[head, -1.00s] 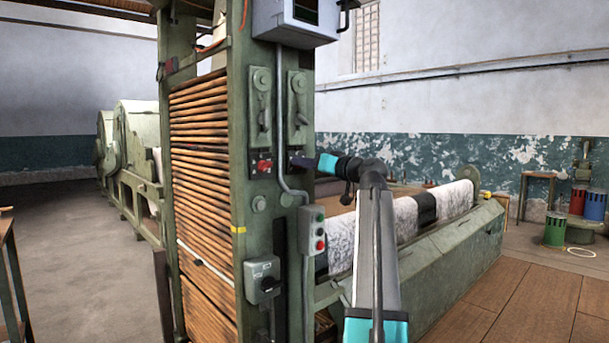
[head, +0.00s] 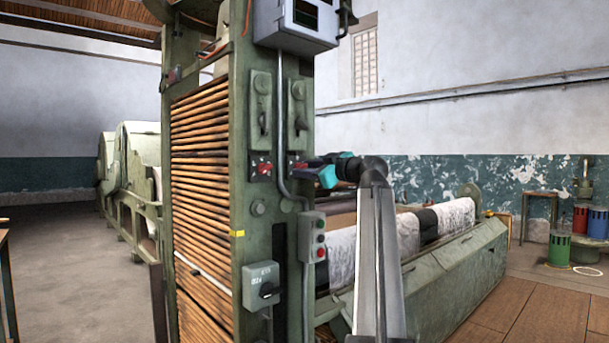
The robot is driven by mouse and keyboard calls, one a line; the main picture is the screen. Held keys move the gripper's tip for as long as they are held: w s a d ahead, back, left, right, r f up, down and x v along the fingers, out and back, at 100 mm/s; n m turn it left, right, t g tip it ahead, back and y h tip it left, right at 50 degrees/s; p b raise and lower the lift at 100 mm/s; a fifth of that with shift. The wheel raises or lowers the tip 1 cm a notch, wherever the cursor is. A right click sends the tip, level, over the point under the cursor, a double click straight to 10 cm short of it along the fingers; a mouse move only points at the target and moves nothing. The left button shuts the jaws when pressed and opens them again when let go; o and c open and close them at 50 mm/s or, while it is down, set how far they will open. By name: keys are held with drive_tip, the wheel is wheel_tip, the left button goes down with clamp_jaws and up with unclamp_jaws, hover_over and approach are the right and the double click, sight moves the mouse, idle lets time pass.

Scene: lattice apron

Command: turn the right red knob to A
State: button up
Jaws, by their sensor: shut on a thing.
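The right red knob (head: 292,168) is on the front of the green machine column, right of a grey conduit, and mostly hidden by my gripper. My gripper (head: 299,166) comes in from the right with its dark fingers at this knob and is shut on it. The left red knob (head: 264,168) sits on its own dark plate on the other side of the conduit, clear of my gripper. The letter marks around the right knob are too small or hidden to read.
A grey conduit (head: 281,130) runs down between the two knobs, close to my gripper. Below are a button box (head: 312,237) and a grey switch box (head: 262,286). White rolls (head: 440,222) lie on the machine behind my arm.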

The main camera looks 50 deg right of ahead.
drive_tip(key=shift+r+n, duration=0.2)
drive_tip(key=shift+n, duration=0.1)
drive_tip(key=o, duration=1)
drive_tip(key=shift+w, duration=0.1)
drive_tip(key=shift+o, duration=0.3)
drive_tip(key=shift+f, duration=0.1)
drive_tip(key=shift+s+f, duration=0.1)
drive_tip(key=shift+s, duration=0.1)
drive_tip(key=s+a+p, duration=0.1)
drive_tip(key=s+p, duration=0.1)
drive_tip(key=s, duration=1.1)
drive_tip(key=shift+s+p, duration=0.25)
drive_tip(key=shift+p, duration=0.1)
